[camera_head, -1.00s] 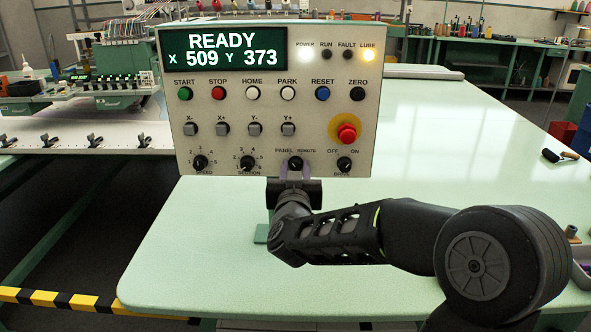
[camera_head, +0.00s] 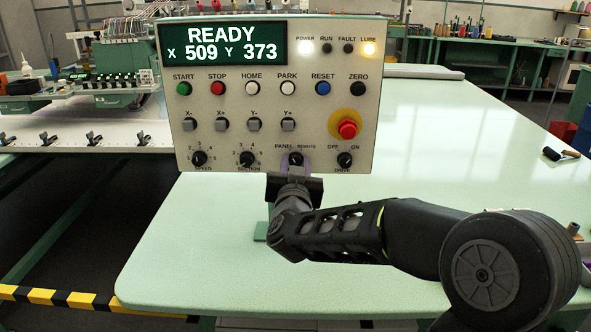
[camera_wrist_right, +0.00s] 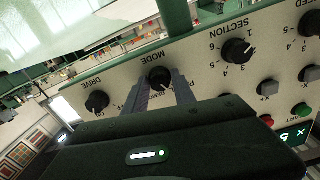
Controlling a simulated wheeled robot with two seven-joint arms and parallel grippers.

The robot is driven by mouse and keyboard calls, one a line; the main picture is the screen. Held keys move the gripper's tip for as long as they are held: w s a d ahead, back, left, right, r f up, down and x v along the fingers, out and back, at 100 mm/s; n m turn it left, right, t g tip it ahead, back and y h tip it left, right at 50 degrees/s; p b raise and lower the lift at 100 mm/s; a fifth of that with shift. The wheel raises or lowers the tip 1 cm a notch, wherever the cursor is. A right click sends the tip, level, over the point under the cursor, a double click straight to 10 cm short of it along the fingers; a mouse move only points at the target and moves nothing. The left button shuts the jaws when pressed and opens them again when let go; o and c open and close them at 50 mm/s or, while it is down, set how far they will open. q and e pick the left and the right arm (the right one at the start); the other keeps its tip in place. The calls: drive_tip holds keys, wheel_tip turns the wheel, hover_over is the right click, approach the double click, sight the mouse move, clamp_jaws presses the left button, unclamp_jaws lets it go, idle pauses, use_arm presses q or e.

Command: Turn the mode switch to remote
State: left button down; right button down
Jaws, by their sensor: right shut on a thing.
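The mode switch (camera_head: 295,159) is a small black knob on the lower edge of the control panel, between the labels PANEL and REMOTE. In the right wrist view it shows inverted as a black knob (camera_wrist_right: 160,78) under the word MODE. My right gripper (camera_head: 296,168) reaches up to it from below, shut on the knob, with its body tilted. In the right wrist view its two grey fingers (camera_wrist_right: 160,92) straddle the knob. The fingers partly cover the knob, and I cannot tell which way its pointer faces. My left gripper is out of view.
The control panel (camera_head: 270,128) reads READY. The section knob (camera_head: 247,159) and the drive knob (camera_head: 344,160) flank the mode switch. A red stop button (camera_head: 347,129) sits above right. The pale green table (camera_head: 200,260) is mostly clear.

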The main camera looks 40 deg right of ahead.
drive_tip(key=shift+f+m+b, duration=0.1)
drive_tip(key=shift+m+b, duration=4.8)
drive_tip(key=shift+m, duration=1.2)
drive_tip(key=c, duration=1)
unclamp_jaws()
drive_tip(key=shift+c, duration=0.2)
drive_tip(key=v, duration=0.7)
drive_tip(key=shift+s+a, duration=0.3)
